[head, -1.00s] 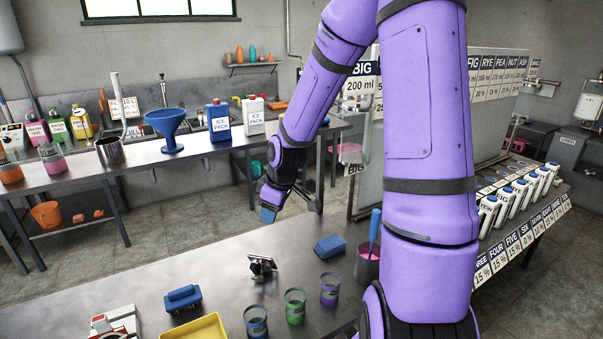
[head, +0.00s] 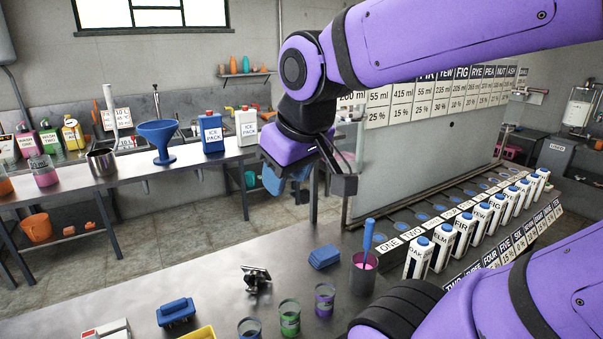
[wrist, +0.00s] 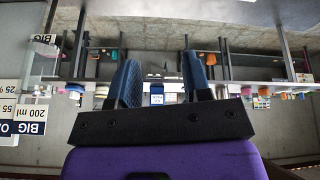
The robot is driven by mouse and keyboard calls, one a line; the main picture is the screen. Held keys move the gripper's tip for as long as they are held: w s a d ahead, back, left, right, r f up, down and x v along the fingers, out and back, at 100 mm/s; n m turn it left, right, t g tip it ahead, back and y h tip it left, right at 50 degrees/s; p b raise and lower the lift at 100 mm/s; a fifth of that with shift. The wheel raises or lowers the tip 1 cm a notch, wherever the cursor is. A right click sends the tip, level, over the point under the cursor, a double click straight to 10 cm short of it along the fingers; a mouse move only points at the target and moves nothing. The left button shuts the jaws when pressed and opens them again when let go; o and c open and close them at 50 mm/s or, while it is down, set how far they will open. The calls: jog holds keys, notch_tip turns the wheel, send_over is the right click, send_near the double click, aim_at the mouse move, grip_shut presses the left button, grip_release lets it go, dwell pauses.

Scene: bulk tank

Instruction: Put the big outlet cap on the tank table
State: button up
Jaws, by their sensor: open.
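I cannot make out the big outlet cap in either view, and I cannot tell which surface is the tank table. My gripper (head: 285,183) hangs in the air beyond the near steel table (head: 215,270), in front of the back bench. In the wrist view its two blue-padded fingers (wrist: 160,75) stand well apart with nothing between them. The wrist picture is upside down and shows the room and benches small and far off.
The near table holds a blue block (head: 324,257), a small black metal piece (head: 256,277), several jars and a pink-filled cup (head: 363,273). A row of labelled white bottles (head: 443,243) stands beside a grey panel (head: 445,165). The back bench holds a blue funnel (head: 162,140). Floor between benches is clear.

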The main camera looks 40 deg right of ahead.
jog(key=shift+s+a+r+m+y, duration=0.1)
jog(key=shift+s+r+m+y, duration=0.15)
jog(key=shift+s, duration=0.7)
jog(key=shift+s+r+m+y, duration=0.15)
jog(key=shift+s+r, duration=0.2)
jog(key=shift+s, duration=0.55)
jog(key=shift+a, duration=0.1)
